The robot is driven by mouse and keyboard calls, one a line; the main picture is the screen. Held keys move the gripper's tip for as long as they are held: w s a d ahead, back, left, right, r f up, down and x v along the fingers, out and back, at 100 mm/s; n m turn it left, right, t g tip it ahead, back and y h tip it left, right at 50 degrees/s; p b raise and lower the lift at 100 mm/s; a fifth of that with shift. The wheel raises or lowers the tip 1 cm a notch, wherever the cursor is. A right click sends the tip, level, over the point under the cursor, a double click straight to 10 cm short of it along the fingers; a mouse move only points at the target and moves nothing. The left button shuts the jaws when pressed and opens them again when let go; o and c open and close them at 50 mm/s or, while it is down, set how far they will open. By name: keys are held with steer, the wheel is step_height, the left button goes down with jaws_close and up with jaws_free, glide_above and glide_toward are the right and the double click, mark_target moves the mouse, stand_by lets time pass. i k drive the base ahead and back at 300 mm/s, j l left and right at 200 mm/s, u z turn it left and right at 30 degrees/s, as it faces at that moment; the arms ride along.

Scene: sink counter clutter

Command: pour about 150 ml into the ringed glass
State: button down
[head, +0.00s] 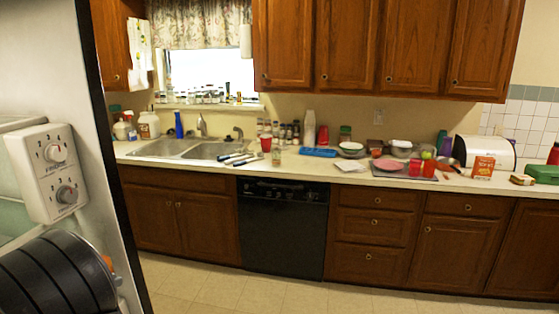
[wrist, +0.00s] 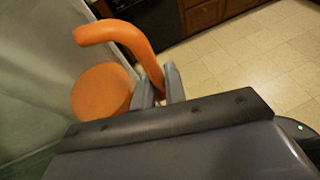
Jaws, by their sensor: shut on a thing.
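In the wrist view my gripper (wrist: 159,84) is shut on the curved handle of an orange vessel (wrist: 103,88). Its round orange body shows to the left of the fingers. What is inside it cannot be seen. In the head view only a small orange patch of the vessel (head: 108,262) shows past my dark arm at the lower left, and the gripper itself is hidden there. The vessel is well away from the counter (head: 320,165). I cannot make out a ringed glass among the small items on the counter.
A white panel with two dials (head: 55,172) stands close at the left. Across clear floor (head: 260,292) are a double sink (head: 190,149), a black dishwasher (head: 282,228), red cups (head: 429,168), a pink plate (head: 388,164) and a white bread bin (head: 484,152). The counter's right half is cluttered.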

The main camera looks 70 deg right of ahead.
mark_target(276, 154)
steer(key=z, duration=0.8)
steer(key=i+z, duration=0.1)
steer(key=z, duration=0.3)
steer(key=i+j+z, duration=0.1)
steer(key=z, duration=0.65)
steer(key=i+j+z, duration=0.15)
steer(key=z, duration=0.2)
